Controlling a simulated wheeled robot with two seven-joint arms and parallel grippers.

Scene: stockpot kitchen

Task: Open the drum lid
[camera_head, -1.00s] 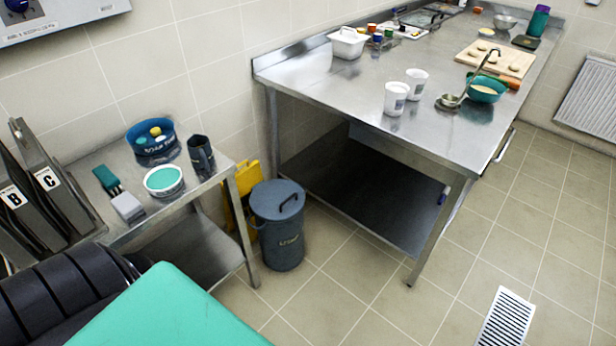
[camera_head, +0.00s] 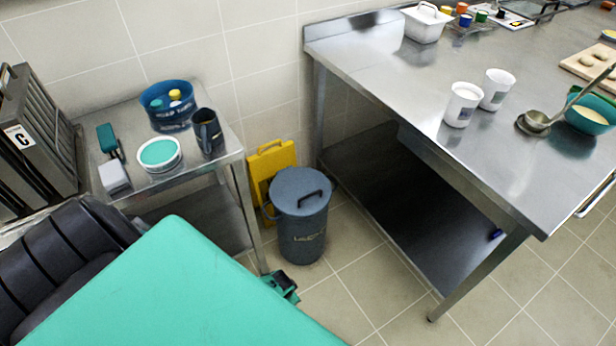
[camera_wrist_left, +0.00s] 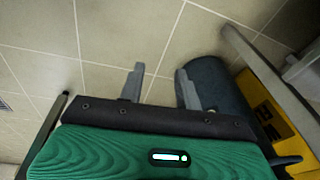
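The dark blue-grey drum (camera_head: 303,240) stands upright on the floor between two steel tables. Its round lid (camera_head: 286,188) sits closed on top, with a dark loop handle (camera_head: 311,197). The drum also shows in the left wrist view (camera_wrist_left: 222,88), partly behind one finger. My left gripper (camera_wrist_left: 160,88) is open, its two fingers apart with bare floor tiles between them. In the head view only a green and black part of it (camera_head: 283,286) shows, just below the drum in the picture; my green arm hides the rest. My right gripper is not in view.
A yellow folded object (camera_head: 262,165) stands behind the drum. A small steel table (camera_head: 236,150) holding tubs and a jug is to the left. The large steel worktable (camera_head: 400,95) with a low shelf (camera_head: 400,205) is to the right. Floor in front is clear.

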